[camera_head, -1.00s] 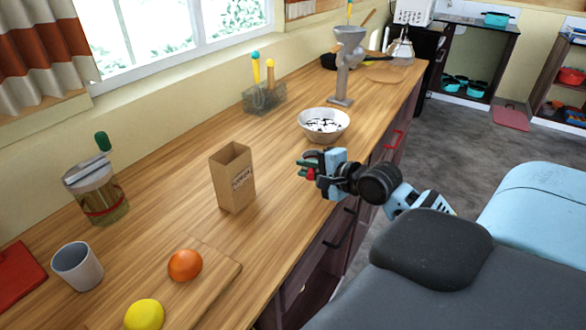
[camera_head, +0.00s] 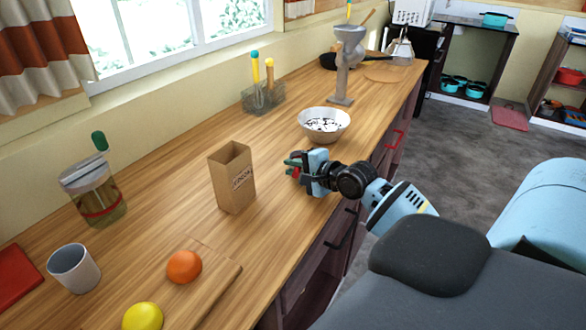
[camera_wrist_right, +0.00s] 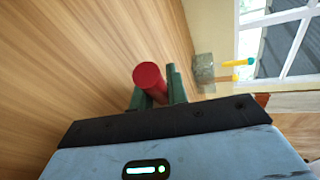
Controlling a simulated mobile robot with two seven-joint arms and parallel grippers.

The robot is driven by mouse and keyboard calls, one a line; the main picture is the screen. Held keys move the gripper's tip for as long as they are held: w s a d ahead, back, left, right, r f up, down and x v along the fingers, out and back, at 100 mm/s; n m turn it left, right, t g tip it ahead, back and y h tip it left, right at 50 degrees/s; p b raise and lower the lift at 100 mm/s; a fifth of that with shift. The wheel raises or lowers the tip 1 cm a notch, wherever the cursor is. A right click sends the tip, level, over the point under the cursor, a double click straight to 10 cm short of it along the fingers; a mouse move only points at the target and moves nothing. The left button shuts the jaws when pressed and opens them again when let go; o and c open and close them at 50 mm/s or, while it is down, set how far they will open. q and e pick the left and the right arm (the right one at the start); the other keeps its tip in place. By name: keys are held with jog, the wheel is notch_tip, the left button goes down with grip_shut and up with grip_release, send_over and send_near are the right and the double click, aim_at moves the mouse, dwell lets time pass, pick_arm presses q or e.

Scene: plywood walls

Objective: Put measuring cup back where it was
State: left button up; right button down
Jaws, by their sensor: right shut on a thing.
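My right gripper (camera_head: 296,166) reaches over the wooden counter from the right, between the tan paper bag and the white bowl. In the right wrist view its green fingers (camera_wrist_right: 157,96) are shut on a red, round-ended thing (camera_wrist_right: 149,76). Only a small part of the red thing shows in the head view, so I cannot tell whether it is the measuring cup's handle. No other clear measuring cup shows. My left gripper is not in view.
On the counter (camera_head: 150,185) stand a paper bag (camera_head: 232,180), patterned bowl (camera_head: 324,124), grey grinder (camera_head: 345,65), wire basket (camera_head: 263,97), glass jar (camera_head: 97,200) and pale cup (camera_head: 74,268). An orange (camera_head: 184,267) lies on a board. Counter between bag and basket is clear.

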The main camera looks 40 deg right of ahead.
dwell(0.3)
jog(key=c, duration=1.4)
grip_release()
jog(key=shift+f, duration=0.1)
jog(key=shift+r, duration=0.2)
jog(key=p+v, duration=0.1)
jog(key=v, duration=1.1)
